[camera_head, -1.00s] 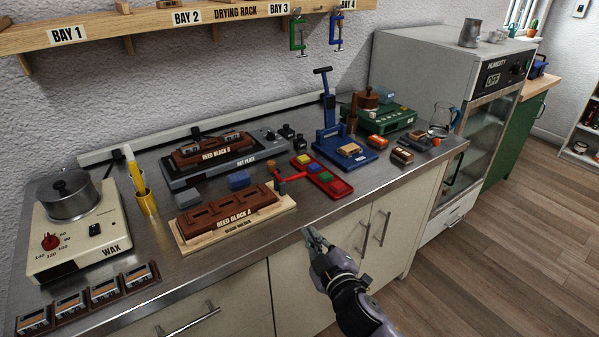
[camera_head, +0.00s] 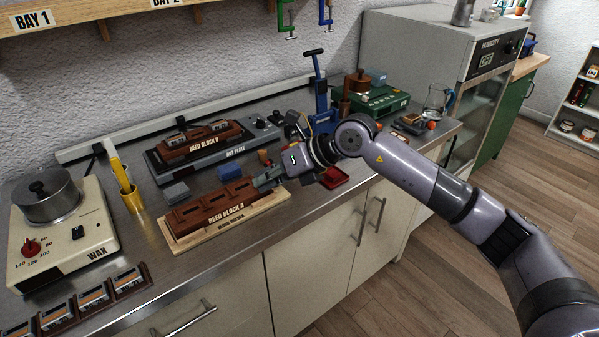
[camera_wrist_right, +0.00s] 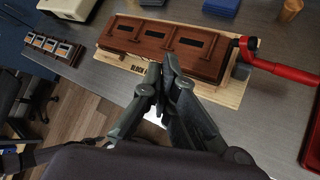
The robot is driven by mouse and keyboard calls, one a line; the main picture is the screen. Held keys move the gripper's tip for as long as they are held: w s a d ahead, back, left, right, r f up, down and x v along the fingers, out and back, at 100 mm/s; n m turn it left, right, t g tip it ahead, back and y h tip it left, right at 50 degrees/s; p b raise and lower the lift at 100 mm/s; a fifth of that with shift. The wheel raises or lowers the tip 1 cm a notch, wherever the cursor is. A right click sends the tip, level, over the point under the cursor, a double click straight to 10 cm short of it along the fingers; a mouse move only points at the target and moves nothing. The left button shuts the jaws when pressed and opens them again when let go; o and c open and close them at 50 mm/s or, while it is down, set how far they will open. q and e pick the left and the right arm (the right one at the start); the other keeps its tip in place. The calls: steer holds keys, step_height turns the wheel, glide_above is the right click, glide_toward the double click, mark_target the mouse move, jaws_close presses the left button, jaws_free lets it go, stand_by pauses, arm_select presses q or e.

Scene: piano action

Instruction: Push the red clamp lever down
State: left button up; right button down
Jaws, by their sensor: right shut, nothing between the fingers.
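The red clamp lever (camera_wrist_right: 285,70) shows in the right wrist view. It runs rightward from a dark red head at the right end of the brown Reed Block A (camera_wrist_right: 165,47). In the head view my right gripper and wrist hide most or all of the lever. Reed Block A (camera_head: 215,205) sits on its light wooden block holder (camera_head: 228,228). My right gripper (camera_head: 261,181) is shut and empty at the block's right end. In the wrist view its fingertips (camera_wrist_right: 170,66) appear over the block's front edge, left of the lever. My left gripper is out of view.
A red tray (camera_head: 335,178) lies right of my gripper, partly hidden by my arm. The yellow holder (camera_head: 133,200) and wax heater (camera_head: 70,240) are to the left.

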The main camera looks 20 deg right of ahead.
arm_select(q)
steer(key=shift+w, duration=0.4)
arm_select(e)
steer(key=w+d+h, duration=0.3)
steer(key=d+h, duration=0.3)
steer(key=d, duration=0.7)
steer(key=shift+w+r+m, duration=0.3)
steer(key=shift+r+m, duration=0.1)
steer(key=shift+f, duration=0.1)
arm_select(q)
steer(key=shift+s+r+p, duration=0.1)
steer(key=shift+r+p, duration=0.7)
arm_select(e)
steer(key=x, duration=1)
steer(key=shift+w+d, duration=0.1)
steer(key=shift+w, duration=0.05)
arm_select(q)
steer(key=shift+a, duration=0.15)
arm_select(e)
steer(key=shift+d, duration=0.15)
